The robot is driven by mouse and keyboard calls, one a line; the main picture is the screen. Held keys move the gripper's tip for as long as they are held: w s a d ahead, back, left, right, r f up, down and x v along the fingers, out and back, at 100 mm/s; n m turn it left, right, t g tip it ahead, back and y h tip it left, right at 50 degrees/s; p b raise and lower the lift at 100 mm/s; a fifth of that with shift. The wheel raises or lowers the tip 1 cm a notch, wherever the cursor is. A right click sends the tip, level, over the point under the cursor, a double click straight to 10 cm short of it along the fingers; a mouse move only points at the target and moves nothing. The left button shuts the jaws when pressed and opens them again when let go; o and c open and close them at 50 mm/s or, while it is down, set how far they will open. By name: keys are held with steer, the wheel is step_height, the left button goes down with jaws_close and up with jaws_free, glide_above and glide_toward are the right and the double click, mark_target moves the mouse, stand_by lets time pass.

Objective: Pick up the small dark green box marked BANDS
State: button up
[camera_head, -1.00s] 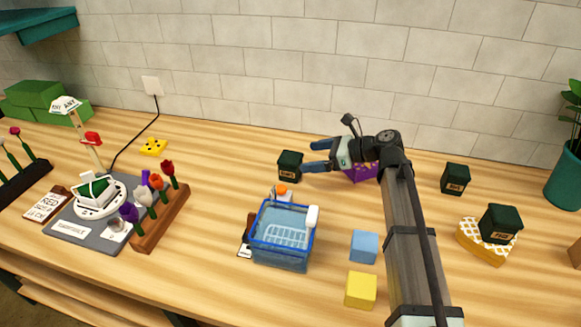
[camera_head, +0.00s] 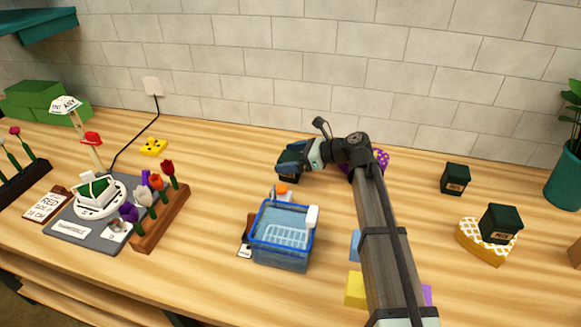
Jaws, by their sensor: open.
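Three small dark green boxes with pale labels are on the table; the lettering is too small for me to read surely, so I cannot tell which says BANDS. One box (camera_head: 289,178) is behind the blue basket, at my gripper. A second box (camera_head: 455,177) stands alone at the right. A third box (camera_head: 500,221) sits on a yellow patterned heart-shaped box (camera_head: 472,244). My gripper (camera_head: 285,159) is open, its blue fingers at the first box and partly covering it. I cannot tell whether they touch it.
A blue basket (camera_head: 282,240) stands in front of my gripper. A purple dotted item (camera_head: 380,160) is behind my wrist. A blue block (camera_head: 355,245) and yellow block (camera_head: 355,290) are partly hidden by my arm. A flower rack (camera_head: 160,220) stands left.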

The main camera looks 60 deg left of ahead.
steer(key=c, duration=1.1)
steer(key=shift+r, duration=0.15)
